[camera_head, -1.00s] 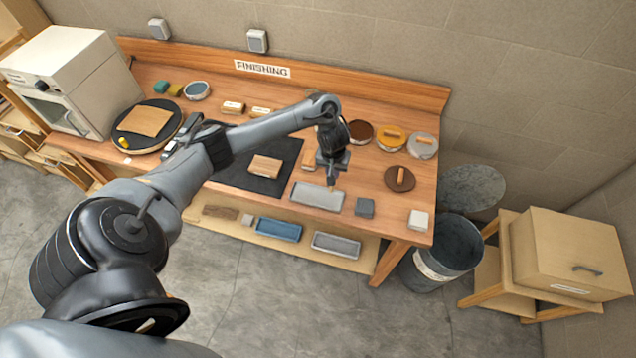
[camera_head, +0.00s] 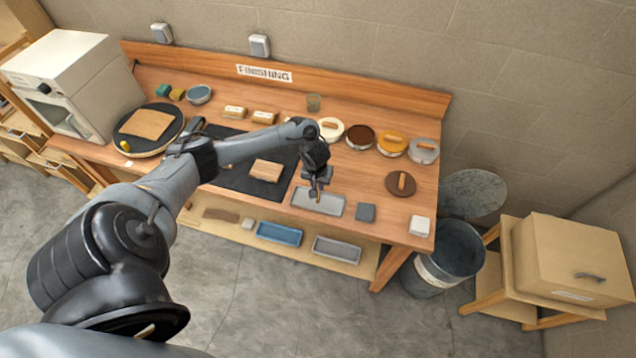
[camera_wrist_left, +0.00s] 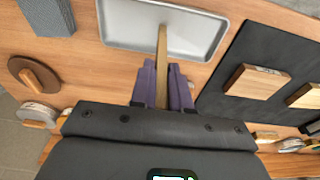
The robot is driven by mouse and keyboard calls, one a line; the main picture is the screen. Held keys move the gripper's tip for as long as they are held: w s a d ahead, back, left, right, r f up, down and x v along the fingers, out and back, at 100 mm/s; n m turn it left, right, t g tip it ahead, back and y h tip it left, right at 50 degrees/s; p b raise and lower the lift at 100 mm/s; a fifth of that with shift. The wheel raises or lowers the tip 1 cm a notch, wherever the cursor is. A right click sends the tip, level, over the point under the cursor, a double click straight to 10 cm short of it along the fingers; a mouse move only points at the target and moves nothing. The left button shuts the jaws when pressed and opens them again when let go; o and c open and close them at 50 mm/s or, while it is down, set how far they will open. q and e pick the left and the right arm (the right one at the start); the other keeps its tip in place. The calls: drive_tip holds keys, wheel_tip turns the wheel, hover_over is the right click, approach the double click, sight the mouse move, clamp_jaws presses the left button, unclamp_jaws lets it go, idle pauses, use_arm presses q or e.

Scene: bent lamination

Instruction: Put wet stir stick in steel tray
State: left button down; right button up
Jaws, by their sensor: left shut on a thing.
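The steel tray (camera_head: 330,205) is a shallow light-grey tray on the workbench, near its front edge. It also shows at the top of the left wrist view (camera_wrist_left: 120,22). My left gripper (camera_head: 317,186) is over the tray in the head view. In the left wrist view its purple fingers (camera_wrist_left: 162,88) are shut on the wooden stir stick (camera_wrist_left: 162,50). The stick points away from the fingers and its far end overlaps the tray. I cannot tell whether it touches the tray floor. My right gripper is in neither view.
A black mat (camera_head: 235,178) with a wood block (camera_head: 266,169) lies left of the tray. A grey block (camera_head: 365,212) and a brown lid (camera_head: 400,184) are to its right. Several round tins stand behind. A blue tray (camera_head: 279,233) sits on the lower shelf.

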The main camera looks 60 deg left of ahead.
use_arm(q)
drive_tip(key=shift+f, duration=0.1)
drive_tip(key=c, duration=1.1)
unclamp_jaws()
wheel_tip(320, 180, up, 11)
drive_tip(key=s+d+p, duration=0.1)
drive_tip(key=p, duration=0.1)
drive_tip(key=d+f+m+t+h, duration=0.3)
drive_tip(key=d+m, duration=0.5)
drive_tip(key=d, duration=1.7)
drive_tip(key=s+d+r+m+t+y, duration=0.1)
drive_tip(key=s+d+r+m+t, duration=0.1)
drive_tip(key=s+d, duration=0.25)
drive_tip(key=s+r+g, duration=0.2)
drive_tip(key=s+r, duration=0.2)
drive_tip(key=s, duration=0.7)
drive_tip(key=shift+s+a+r+m+g+y, duration=0.15)
drive_tip(key=shift+a+r+m+g+y, duration=0.15)
drive_tip(key=shift+a+m, duration=0.1)
